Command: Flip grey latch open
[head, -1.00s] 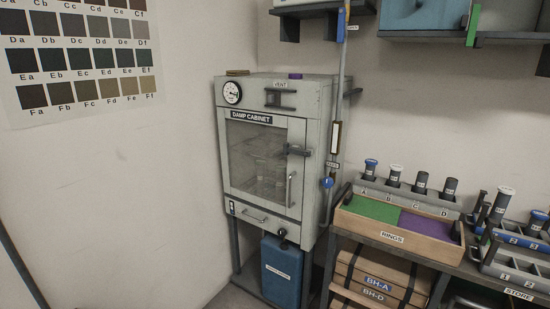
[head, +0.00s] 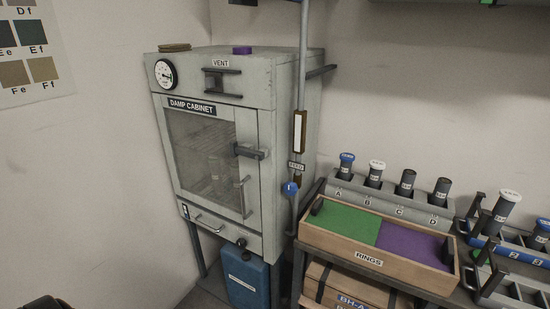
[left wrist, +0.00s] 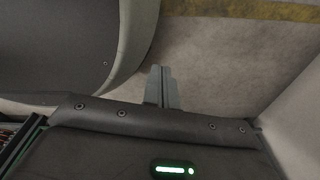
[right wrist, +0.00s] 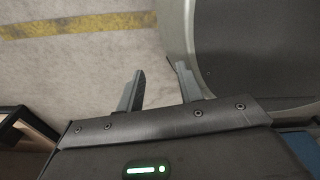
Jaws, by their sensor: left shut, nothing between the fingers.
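The grey latch (head: 249,152) is a dark grey handle on the right edge of the glass door of the damp cabinet (head: 262,125). It lies roughly level, pointing right, and the door (head: 203,150) is shut. In the left wrist view my left gripper (left wrist: 162,70) is shut and empty, over bare floor. In the right wrist view my right gripper (right wrist: 160,68) is open and empty, also over floor. Both grippers are far from the latch, and neither shows clearly in the head view.
A vertical pull handle (head: 245,197) sits below the latch. A vertical rod (head: 302,80) with a blue knob (head: 290,188) stands right of the cabinet. A wooden rings tray (head: 330,240) is on the bench at right. A blue container (head: 246,280) is below the cabinet.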

